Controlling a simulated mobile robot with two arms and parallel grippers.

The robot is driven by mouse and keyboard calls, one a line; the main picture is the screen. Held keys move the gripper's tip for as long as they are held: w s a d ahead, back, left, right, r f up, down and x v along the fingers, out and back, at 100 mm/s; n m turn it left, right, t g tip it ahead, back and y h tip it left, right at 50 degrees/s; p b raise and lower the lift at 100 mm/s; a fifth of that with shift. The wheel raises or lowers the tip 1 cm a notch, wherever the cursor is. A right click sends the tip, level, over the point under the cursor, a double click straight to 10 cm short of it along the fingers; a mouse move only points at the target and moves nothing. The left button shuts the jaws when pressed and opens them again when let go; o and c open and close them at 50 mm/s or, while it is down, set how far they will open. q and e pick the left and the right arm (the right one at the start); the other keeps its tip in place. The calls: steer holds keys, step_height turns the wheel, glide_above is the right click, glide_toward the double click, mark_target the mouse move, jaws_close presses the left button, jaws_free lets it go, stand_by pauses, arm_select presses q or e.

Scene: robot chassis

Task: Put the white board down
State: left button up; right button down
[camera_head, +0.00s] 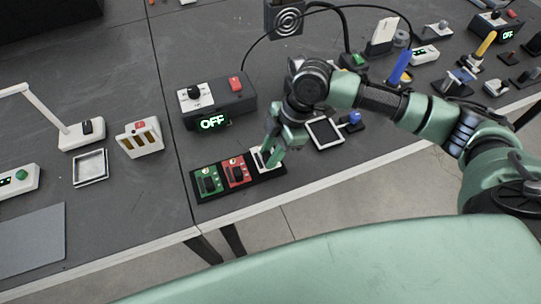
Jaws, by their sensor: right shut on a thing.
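The white board (259,159) is in the head view, at the right end of a black holder (222,194) near the table's front edge. My right gripper (268,155) points down over it and is shut on it; the fingers hide part of the board. A green board (207,181) and a red board (236,171) sit in the holder to the left of it. I cannot tell whether the white board touches the holder's base. My left gripper is not in view.
A dark box with an OFF display (214,105) stands behind the holder. A white-framed pad (325,132) and a blue-knobbed joystick (354,119) lie to the right. A white slotted device (140,138) stands left. The table's front edge is close to the holder.

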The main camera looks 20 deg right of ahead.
steer(key=shift+f, duration=1.05)
steer(key=c, duration=1.1)
jaws_free()
steer(key=shift+f, duration=0.15)
steer(key=b+v, duration=0.1)
steer(key=v, duration=1.1)
